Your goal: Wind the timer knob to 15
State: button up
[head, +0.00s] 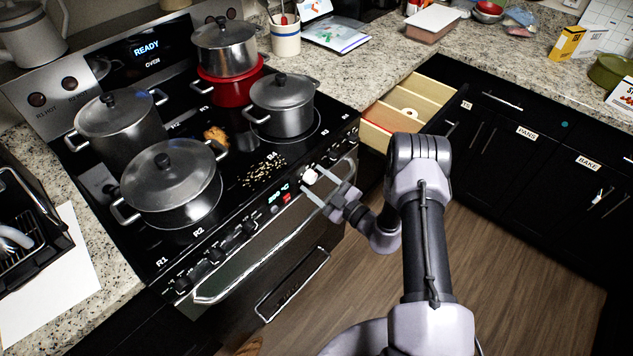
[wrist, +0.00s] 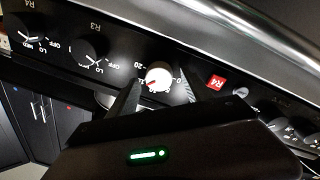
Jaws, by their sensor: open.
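The white timer knob (head: 309,176) is on the stove's front control panel, right of a red R4 marker. In the wrist view the timer knob (wrist: 159,76) sits between my gripper's fingertips, with a "20" printed beside it. My gripper (head: 321,187) is open, one finger on each side of the knob, reaching in from the front. In the wrist view my gripper (wrist: 155,88) also shows open around the knob. I cannot tell whether the fingers touch it. The knob's pointer and most of its dial marks are hidden or too small to read.
Black burner knobs (wrist: 93,49) flank the timer knob on the panel. The oven door handle (head: 262,262) runs below. Several pots, including a grey pot (head: 283,104), stand on the cooktop. An open drawer (head: 402,110) is to the right. The wooden floor (head: 520,255) is clear.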

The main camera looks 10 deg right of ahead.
jog(key=r+p+v, duration=0.1)
jog(key=p+v, duration=0.2)
jog(key=v, duration=1.4)
jog(key=shift+s+f, duration=0.2)
jog(key=shift+f, duration=0.25)
jog(key=shift+d, duration=0.1)
jog(key=a+r+n+g+y+b, duration=0.1)
jog(key=a+r+n+g+y, duration=0.1)
jog(key=a+r+n+g, duration=0.45)
jog(key=a+r+n+g+y, duration=0.2)
jog(key=r+n+g+y, duration=0.1)
jog(key=r+n, duration=0.65)
jog(key=s+a+r+n+g+h, duration=0.3)
jog(key=s+a+r+n+g, duration=0.35)
jog(key=n, duration=0.85)
jog(key=s+d+r+n+t+h+b, duration=0.1)
jog(key=s+r+n+t+h, duration=0.2)
jog(key=n, duration=0.8)
jog(key=s+d+r+n+t+h+b, duration=0.1)
jog(key=s+r+n+t+h, duration=0.2)
jog(key=s+r+n+h, duration=0.3)
jog(key=s+n+h, duration=0.1)
jog(key=s+n, duration=0.2)
jog(key=n, duration=0.3)
